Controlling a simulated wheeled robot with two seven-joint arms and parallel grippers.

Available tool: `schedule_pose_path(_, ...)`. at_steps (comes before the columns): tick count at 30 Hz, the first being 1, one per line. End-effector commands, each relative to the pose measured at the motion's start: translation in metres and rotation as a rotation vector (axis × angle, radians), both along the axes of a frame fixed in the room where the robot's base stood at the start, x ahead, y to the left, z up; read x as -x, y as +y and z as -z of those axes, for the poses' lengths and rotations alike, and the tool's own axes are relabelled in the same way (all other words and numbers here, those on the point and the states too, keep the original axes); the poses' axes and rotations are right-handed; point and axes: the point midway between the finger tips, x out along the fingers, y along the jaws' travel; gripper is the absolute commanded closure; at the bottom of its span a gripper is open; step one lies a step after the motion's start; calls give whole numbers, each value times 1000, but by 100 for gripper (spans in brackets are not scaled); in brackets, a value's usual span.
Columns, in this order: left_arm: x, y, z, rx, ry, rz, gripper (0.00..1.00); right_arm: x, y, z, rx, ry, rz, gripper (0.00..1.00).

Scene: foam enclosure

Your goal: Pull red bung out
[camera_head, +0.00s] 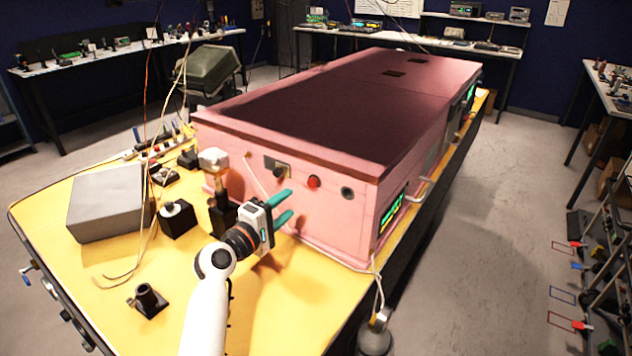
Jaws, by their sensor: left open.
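The red bung (314,182) sits in the front face of the pink foam enclosure (335,215), near its upper edge. A dark round port (347,193) is to its right and a grey plate with a dark knob (277,167) is to its left. My left gripper (288,205) is in front of this face, left of and a little below the bung. Its two teal fingers are apart with nothing between them, and they do not touch the bung. My right gripper is not in view.
The enclosure stands on a yellow table (285,320). A grey box (108,203), a black mount (177,218), a small black post holder (148,300) and loose cables are on the left. A metal handle (418,190) sticks out on the right side. The front table area is mostly clear.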

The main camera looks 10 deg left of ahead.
Motion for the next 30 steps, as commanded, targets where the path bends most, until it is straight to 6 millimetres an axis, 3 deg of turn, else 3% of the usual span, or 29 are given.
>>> schedule_pose_path(18,-70,-26,1,-2,-1,2,54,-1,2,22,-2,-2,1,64)
schedule_pose_path(30,-83,-31,0,-1,1,1,54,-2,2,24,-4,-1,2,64)
